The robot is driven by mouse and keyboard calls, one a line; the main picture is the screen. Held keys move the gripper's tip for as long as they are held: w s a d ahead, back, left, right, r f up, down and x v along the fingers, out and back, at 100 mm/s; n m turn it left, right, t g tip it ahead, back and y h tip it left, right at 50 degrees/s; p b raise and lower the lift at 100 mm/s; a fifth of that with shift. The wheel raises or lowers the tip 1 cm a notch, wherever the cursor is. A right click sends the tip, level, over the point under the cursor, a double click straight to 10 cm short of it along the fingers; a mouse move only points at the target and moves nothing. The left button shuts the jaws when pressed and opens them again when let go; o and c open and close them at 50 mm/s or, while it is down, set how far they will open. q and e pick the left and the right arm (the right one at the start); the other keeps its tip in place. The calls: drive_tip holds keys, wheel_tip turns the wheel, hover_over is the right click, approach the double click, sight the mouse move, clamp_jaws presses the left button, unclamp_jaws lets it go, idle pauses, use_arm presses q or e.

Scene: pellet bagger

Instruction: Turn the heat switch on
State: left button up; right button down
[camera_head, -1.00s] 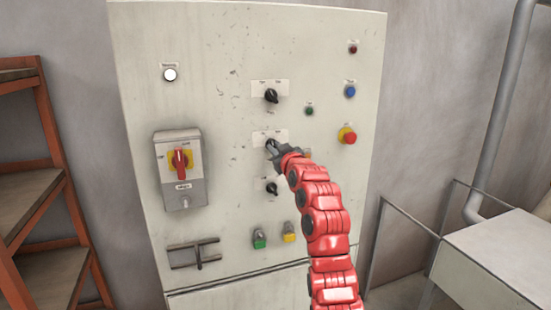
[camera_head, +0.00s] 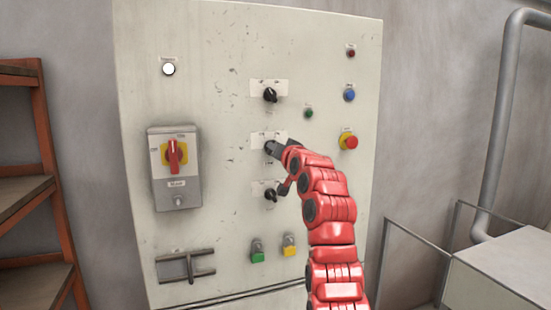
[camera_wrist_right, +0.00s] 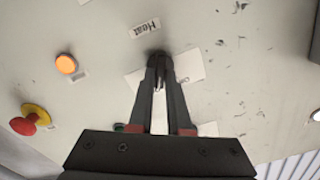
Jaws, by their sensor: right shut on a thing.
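The heat switch is a black rotary knob (camera_wrist_right: 157,62) on a white plate, with a "Heat" label beside it in the wrist view. In the head view it is the middle of three black knobs, and its white plate (camera_head: 267,137) shows behind my gripper. My right gripper (camera_head: 272,148) is at this knob. In the wrist view its two dark fingers (camera_wrist_right: 160,75) are closed on the knob, which they mostly hide. The knob's exact angle is hard to tell. An orange lamp (camera_wrist_right: 66,63) next to it looks lit. My left gripper is not in view.
Other black knobs sit above (camera_head: 270,95) and below (camera_head: 271,194). Green (camera_head: 257,252) and yellow (camera_head: 289,245) buttons are below. Orange shelving (camera_head: 50,150) stands left.

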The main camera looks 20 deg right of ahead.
drive_tip(key=shift+m, duration=0.3)
idle(0.4)
drive_tip(key=c, duration=0.9)
unclamp_jaws()
drive_tip(key=shift+o, duration=0.2)
drive_tip(key=s+b, duration=0.5)
drive_tip(key=s, duration=1.2)
drive_tip(key=shift+s+d, duration=0.2)
drive_tip(key=shift+d, duration=0.1)
